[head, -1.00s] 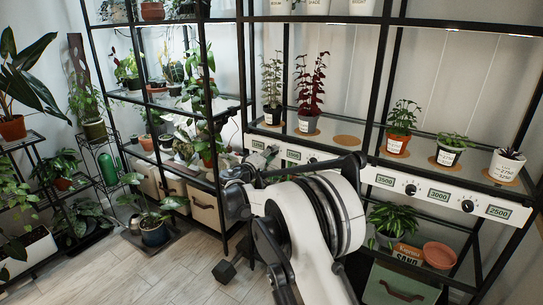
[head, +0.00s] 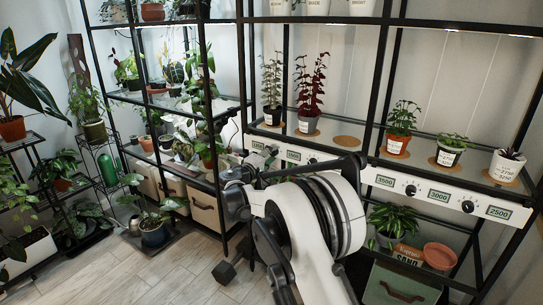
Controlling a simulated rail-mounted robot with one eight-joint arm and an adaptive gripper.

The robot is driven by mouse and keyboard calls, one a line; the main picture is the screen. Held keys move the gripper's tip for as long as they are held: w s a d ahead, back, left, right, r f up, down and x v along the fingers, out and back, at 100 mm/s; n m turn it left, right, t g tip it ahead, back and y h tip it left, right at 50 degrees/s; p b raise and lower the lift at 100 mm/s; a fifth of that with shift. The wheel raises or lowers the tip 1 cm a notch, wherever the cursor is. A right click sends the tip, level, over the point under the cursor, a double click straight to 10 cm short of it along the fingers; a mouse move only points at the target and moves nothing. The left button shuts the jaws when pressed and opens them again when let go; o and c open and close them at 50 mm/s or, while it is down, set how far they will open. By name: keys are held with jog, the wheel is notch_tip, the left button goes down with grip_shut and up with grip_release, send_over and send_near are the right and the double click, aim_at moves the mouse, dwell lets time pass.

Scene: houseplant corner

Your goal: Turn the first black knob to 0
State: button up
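A white control strip (head: 455,202) runs along the shelf front, with green displays and black knobs. At its left end is a first display (head: 258,145), whose digits are too small to read surely. The end of my gripper (head: 269,158) seems to be at the strip just right of this display, over the spot of the first knob. The knob there is hidden or merges with the dark fingers. I cannot tell whether they touch it or how far they are open. Two other black knobs, one left (head: 410,190) and one right (head: 467,206), show clearly on the right part.
Potted plants stand on the shelf above the strip, among them a dark red one (head: 308,125) and a white pot (head: 506,167). Black shelf posts flank the arm. Below right are a leafy plant (head: 393,219), a terracotta bowl (head: 439,255) and a green box (head: 398,286).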

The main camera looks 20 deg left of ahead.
jog(key=shift+o, duration=0.7)
jog(key=s+a, duration=0.2)
jog(key=s, duration=0.9)
jog(key=shift+s+a, duration=0.2)
jog(key=shift+s, duration=0.15)
jog(key=shift+d+r, duration=0.1)
